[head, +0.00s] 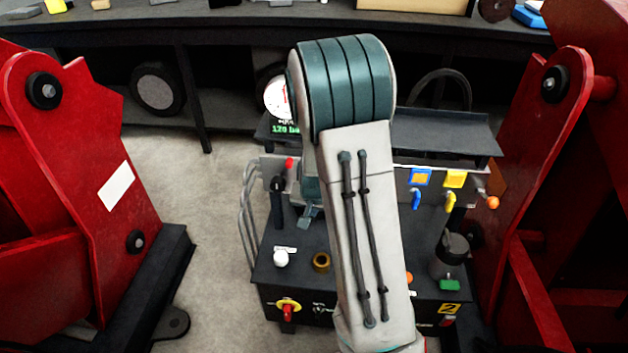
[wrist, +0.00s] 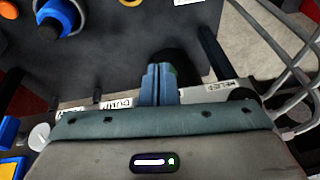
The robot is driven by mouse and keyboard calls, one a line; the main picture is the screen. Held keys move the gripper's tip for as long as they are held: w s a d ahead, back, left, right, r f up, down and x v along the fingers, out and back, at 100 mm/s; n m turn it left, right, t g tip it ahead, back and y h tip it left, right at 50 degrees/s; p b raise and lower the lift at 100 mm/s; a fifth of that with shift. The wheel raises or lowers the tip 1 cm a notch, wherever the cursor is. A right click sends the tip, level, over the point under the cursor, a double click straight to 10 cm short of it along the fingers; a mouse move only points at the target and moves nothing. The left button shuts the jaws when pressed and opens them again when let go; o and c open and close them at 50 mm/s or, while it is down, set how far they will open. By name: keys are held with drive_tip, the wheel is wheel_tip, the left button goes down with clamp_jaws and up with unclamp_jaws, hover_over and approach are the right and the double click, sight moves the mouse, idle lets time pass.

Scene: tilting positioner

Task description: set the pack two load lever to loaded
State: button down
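No lever is legibly marked as the pack two load lever. A tag with a "2" (head: 449,308) is on the console's front right. A black upright lever (head: 277,203) stands at the console's left, beside my gripper (head: 308,216). In the wrist view, my gripper (wrist: 160,84) has its fingers together, with no clear gap. A dark rounded shape with a green patch lies behind the fingertips; I cannot tell whether they touch it. A dark bar (wrist: 213,55) is apart, to their right. A "DUMP" label (wrist: 116,103) lies left of the fingers. My arm hides the console's middle.
Blue (head: 417,199) and yellow (head: 450,202) handles and an orange knob (head: 492,203) are at the console's right. A red-and-yellow switch (head: 288,307) is on its front. Red frames (head: 80,190) flank it. Grey hoses (head: 247,220) run along its left side.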

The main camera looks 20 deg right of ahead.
drive_tip(key=s+a+r+p, duration=0.3)
drive_tip(key=s+r+p, duration=0.1)
drive_tip(key=s+r, duration=0.4)
drive_tip(key=shift+s+a+r+p, duration=0.3)
drive_tip(key=shift+s+p, duration=0.1)
drive_tip(key=shift+s, duration=0.2)
